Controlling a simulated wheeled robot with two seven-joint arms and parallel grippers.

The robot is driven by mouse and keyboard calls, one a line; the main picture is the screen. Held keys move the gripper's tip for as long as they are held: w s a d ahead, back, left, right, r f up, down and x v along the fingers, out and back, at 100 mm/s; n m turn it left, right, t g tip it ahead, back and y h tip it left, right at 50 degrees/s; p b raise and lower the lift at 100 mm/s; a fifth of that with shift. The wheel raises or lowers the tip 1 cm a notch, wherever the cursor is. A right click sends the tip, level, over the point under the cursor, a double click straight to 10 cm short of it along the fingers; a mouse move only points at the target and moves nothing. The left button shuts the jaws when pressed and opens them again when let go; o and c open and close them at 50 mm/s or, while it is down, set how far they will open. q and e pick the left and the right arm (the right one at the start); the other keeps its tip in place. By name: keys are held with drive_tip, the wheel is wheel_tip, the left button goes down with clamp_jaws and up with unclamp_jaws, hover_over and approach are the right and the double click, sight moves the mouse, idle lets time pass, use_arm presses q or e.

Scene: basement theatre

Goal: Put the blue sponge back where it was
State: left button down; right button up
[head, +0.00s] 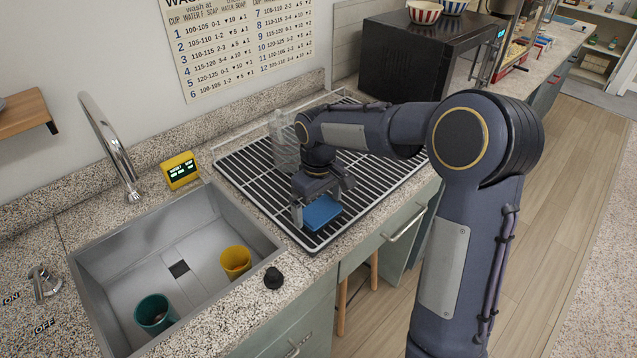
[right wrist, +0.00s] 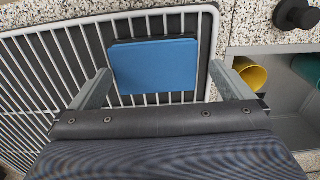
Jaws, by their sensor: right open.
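The blue sponge (head: 321,212) lies flat on the wire drying rack (head: 262,188), near the rack's front left corner. In the right wrist view the sponge (right wrist: 154,67) rests on the white bars, just beyond and between the two fingers. My right gripper (head: 319,208) is above the sponge, pointing down, with its fingers spread wide. In the right wrist view its fingers (right wrist: 166,88) stand apart with nothing between them touching. My left gripper does not show.
The metal sink (head: 190,240) left of the rack holds a yellow cup (head: 235,261) and a teal cup (head: 155,313). A clear bottle (head: 284,140) stands on the rack behind my gripper. A black knob (head: 273,277), a yellow display (head: 180,170) and a black microwave (head: 415,60) are around.

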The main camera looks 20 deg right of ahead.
sight(318, 211)
wheel_tip(318, 211, up, 8)
drive_tip(key=s+d+r+m+t+y, duration=0.1)
drive_tip(key=s+r+m+t+y, duration=0.15)
drive_tip(key=s, duration=1.05)
drive_tip(key=s+a+f+m+t, duration=0.1)
drive_tip(key=s+a+f, duration=0.1)
drive_tip(key=s, duration=0.4)
drive_tip(key=s+a+f+m+t+y, duration=0.1)
drive_tip(key=s+a+f+m+t, duration=0.1)
drive_tip(key=s, duration=0.4)
drive_tip(key=shift+f, duration=0.3)
